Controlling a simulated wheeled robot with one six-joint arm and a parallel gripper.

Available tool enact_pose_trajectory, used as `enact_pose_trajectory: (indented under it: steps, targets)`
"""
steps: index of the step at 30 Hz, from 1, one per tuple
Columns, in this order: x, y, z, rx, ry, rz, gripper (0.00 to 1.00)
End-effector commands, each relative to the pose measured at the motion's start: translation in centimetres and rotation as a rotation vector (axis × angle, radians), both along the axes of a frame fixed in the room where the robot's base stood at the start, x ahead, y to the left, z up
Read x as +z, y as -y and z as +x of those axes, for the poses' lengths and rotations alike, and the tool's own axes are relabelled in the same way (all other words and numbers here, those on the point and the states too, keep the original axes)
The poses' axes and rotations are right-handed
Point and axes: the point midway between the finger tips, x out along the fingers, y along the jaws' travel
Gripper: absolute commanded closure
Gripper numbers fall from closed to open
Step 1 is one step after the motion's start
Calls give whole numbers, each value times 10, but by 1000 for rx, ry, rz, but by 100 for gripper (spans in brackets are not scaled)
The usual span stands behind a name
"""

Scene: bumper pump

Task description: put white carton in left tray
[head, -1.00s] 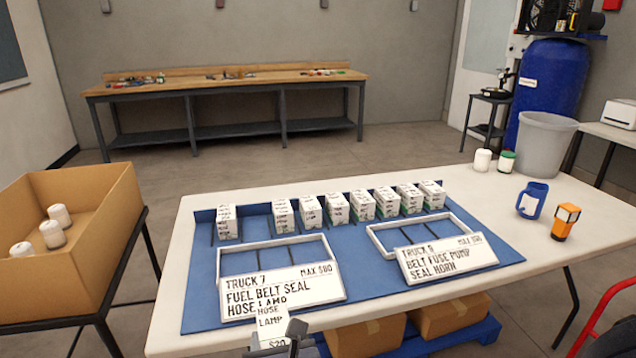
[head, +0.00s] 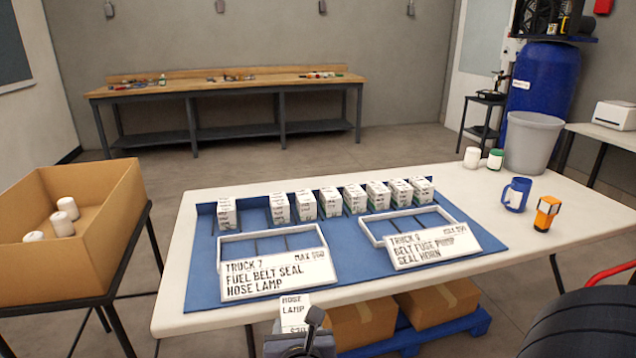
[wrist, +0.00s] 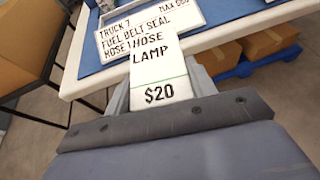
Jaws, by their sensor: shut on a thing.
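A white carton (head: 294,311) marked HOSE LAMP is held in my gripper (head: 297,330) at the bottom of the head view, in front of the table's near edge. In the wrist view the same carton (wrist: 158,65) shows HOSE LAMP and $20, between the shut jaws of my gripper (wrist: 160,100). The left tray (head: 217,255), labelled TRUCK 7, FUEL BELT SEAL HOSE LAMP, MAX $80, lies beyond the carton on the blue mat. Its visible compartments look empty. In the wrist view the carton overlaps the tray's sign (wrist: 150,25).
The right tray (head: 372,236), labelled TRUCK 9, lies beside it. Several white cartons (head: 330,203) stand in a row behind the trays. A blue mug (head: 516,194) and an orange device (head: 546,213) stand at the right. A cardboard box (head: 75,270) is at the left.

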Motion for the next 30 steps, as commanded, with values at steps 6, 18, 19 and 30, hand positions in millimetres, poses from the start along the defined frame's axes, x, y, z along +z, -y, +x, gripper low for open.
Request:
enact_pose_trajectory:
  steps: [6,18,19,30]
  targets:
    - [-12,37,37,-109,2,-5,84]
    - [-48,147,104,-349,-2,-1,84]
    - [-51,154,107,-362,-3,0,84]
    - [-37,191,119,-427,-5,8,84]
